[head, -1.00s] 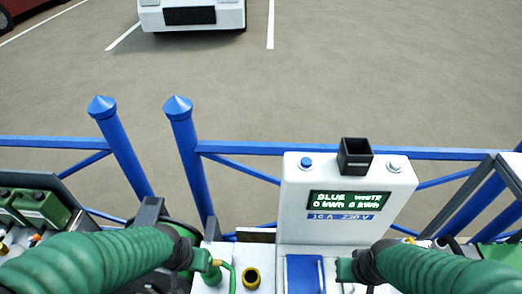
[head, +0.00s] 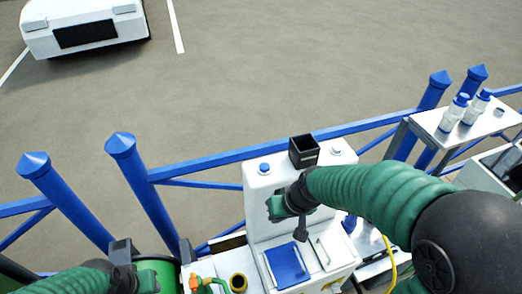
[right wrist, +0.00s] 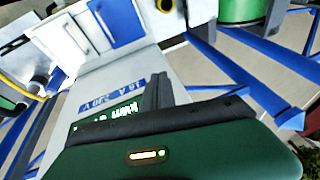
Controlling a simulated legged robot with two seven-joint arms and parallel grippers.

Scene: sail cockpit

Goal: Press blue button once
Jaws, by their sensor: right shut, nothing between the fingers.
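The blue button (head: 264,168) sits on top of a white pedestal (head: 257,185), at its left end. A white button (head: 337,150) is at the right end. My right gripper (head: 276,207) is shut and empty in front of the pedestal's upper face, below the blue button and apart from it. Its arm hides most of the display. In the right wrist view the pedestal (right wrist: 95,90) shows upside down, with the shut fingers (right wrist: 157,90) before its display (right wrist: 105,122); the blue button is hidden there. My left gripper (head: 148,281) is low at the left; its fingers are unclear.
A black square holder (head: 303,151) stands between the two buttons. Below the display are a blue flap (head: 287,265) and a white flap (head: 325,250). Blue railing (head: 210,167) runs behind. A side table with bottles (head: 453,112) stands at right. Air above the pedestal is clear.

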